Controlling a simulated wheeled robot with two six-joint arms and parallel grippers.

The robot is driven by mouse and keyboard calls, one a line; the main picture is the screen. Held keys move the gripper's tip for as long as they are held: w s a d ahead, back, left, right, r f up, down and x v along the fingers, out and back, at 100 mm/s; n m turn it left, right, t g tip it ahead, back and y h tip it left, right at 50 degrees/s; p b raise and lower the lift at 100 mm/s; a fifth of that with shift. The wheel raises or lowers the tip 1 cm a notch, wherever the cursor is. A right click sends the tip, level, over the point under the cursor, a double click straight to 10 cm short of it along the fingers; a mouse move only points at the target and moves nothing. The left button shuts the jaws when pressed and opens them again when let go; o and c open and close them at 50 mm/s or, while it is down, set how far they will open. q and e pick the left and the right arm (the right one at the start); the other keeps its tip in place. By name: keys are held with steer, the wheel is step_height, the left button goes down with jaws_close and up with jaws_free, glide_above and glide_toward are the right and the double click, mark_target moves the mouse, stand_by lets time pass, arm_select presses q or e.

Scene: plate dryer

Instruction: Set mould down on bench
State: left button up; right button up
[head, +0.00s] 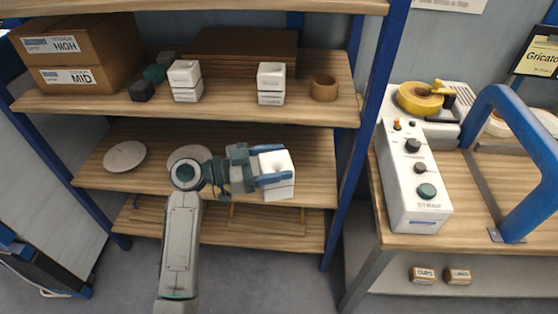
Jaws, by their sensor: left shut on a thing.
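My left gripper (268,164) reaches in from the lower middle and is shut on a white block-shaped mould (278,188). The mould has a round hollow in its top, and one blue finger lies on each side of it. It is held in front of the middle shelf; I cannot tell whether it touches the shelf. The bench (462,240) with a wooden top stands at the right. Two more white moulds, a left one (186,82) and a right one (271,84), stand on the shelf above. My right gripper does not show.
The bench carries a white control box (411,180), a yellow tape roll (420,98) and a blue frame (520,130). A blue shelf post (368,110) stands between shelf and bench. White plates (125,156) lie on the middle shelf. Bare bench top shows right of the control box.

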arm_select(q)
steer(key=shift+s+a+m+g+h, duration=0.15)
steer(key=shift+a+m+g, duration=0.4)
steer(key=shift+g, duration=0.4)
steer(key=shift+s+a+m+g+h, duration=0.15)
steer(key=shift+a+m+g, duration=0.15)
steer(key=shift+m+g, duration=0.5)
steer(key=f+n+t, duration=0.2)
steer(key=f+t, duration=0.1)
steer(key=f+n+t+y, duration=0.1)
steer(key=n+t, duration=0.1)
steer(key=shift+w+f, duration=0.15)
steer(key=shift+w, duration=0.15)
steer(key=s+a+f+n+t+y, duration=0.4)
steer(key=a+f+n+t+y, duration=0.1)
steer(key=a+n+t+y, duration=0.5)
steer(key=s+a+r+n+t+y, duration=0.1)
steer(key=s+a+r+n+y, duration=0.2)
steer(key=s+a+y, duration=0.2)
steer(key=shift+r+y, duration=0.2)
steer(key=shift+y, duration=0.8)
